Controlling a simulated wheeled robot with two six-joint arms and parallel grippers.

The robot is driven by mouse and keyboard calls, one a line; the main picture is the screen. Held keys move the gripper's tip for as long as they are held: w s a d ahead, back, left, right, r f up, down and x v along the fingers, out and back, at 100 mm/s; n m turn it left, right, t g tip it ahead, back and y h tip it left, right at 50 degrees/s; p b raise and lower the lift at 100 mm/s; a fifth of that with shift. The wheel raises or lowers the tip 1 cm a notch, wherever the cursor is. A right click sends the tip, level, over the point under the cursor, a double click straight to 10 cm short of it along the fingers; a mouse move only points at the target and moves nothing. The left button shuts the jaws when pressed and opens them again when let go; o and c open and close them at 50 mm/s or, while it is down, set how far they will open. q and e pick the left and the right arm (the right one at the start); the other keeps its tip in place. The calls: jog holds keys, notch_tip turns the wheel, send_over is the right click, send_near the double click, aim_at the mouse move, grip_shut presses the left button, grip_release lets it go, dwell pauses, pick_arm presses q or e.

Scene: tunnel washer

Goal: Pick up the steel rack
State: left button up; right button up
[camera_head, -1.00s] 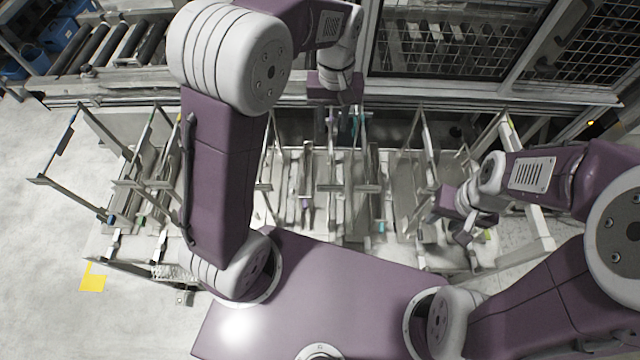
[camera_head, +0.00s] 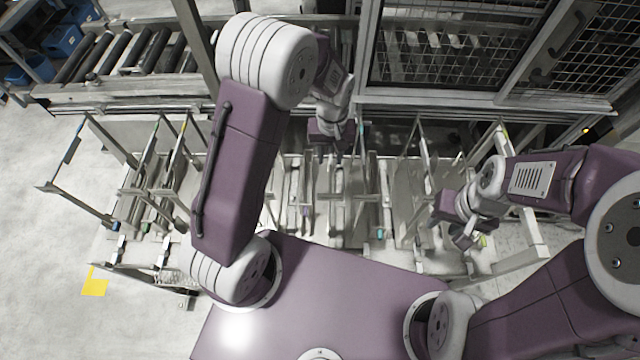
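Several steel racks stand side by side on the light bench in front of me. One steel rack (camera_head: 72,215) with thin bars stands at the left, and more rack frames (camera_head: 350,190) stand in the middle. Which one the task means I cannot tell. My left gripper (camera_head: 332,150) is over the back of the middle racks, pointing down; its fingers are small and partly hidden, and I cannot tell whether it touches a bar. My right gripper (camera_head: 466,238) is low at the right racks, beside an upright bar; its fingers look spread apart, with nothing visible between them.
A roller conveyor (camera_head: 120,55) runs along the back left, with blue bins (camera_head: 68,40) beyond it. A mesh-panelled machine (camera_head: 450,50) closes off the back right. A yellow floor mark (camera_head: 95,283) lies at the left, where the floor is clear.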

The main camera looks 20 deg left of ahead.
pick_arm(q)
grip_shut()
jog(key=shift+w+r, duration=0.1)
dwell(1.2)
